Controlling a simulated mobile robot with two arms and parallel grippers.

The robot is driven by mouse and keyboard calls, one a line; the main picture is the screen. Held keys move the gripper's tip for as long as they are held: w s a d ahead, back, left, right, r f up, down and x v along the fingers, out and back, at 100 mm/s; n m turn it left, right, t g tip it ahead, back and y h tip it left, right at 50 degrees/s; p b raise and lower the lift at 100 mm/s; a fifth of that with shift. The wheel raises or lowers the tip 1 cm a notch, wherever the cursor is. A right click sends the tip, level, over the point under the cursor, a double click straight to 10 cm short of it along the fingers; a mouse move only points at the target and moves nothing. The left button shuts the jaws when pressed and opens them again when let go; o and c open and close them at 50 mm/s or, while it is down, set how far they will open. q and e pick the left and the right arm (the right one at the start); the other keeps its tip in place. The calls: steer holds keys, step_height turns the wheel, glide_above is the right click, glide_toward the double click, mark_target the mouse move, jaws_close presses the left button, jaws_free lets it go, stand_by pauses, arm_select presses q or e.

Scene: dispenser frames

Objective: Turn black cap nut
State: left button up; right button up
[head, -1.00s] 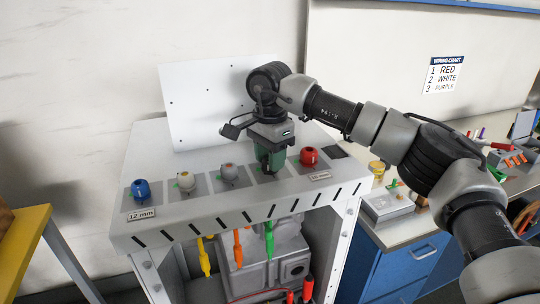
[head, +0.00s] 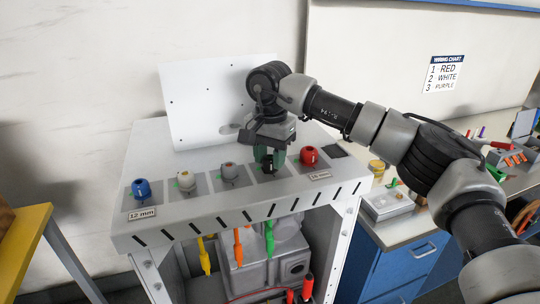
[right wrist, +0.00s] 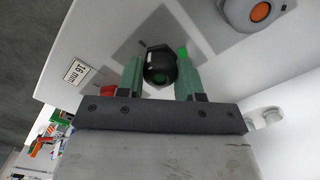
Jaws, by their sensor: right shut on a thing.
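The black cap nut (head: 268,168) sits on the dispenser frame's top (head: 205,215), between the grey and red nuts. My right gripper (head: 270,160) reaches down from above with its green fingers shut on it. In the right wrist view the black cap nut (right wrist: 159,70) shows a green centre and lies between the two green fingers, with a small green marker (right wrist: 183,52) beside it. My left gripper is not in view.
A blue nut (head: 141,188), a pale nut (head: 186,181) and a grey nut (head: 229,171) stand in a row to the left. A red nut (head: 309,156) stands close to the right. A white panel (head: 200,95) rises behind. Coloured plugs hang below the front edge.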

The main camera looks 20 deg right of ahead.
mark_target(270, 157)
steer(key=shift+r, duration=0.15)
steer(key=o, duration=0.9)
step_height(270, 157, up, 11)
steer(key=shift+f+b, duration=0.15)
steer(key=shift+b, duration=0.75)
steer(key=shift+f, duration=0.1)
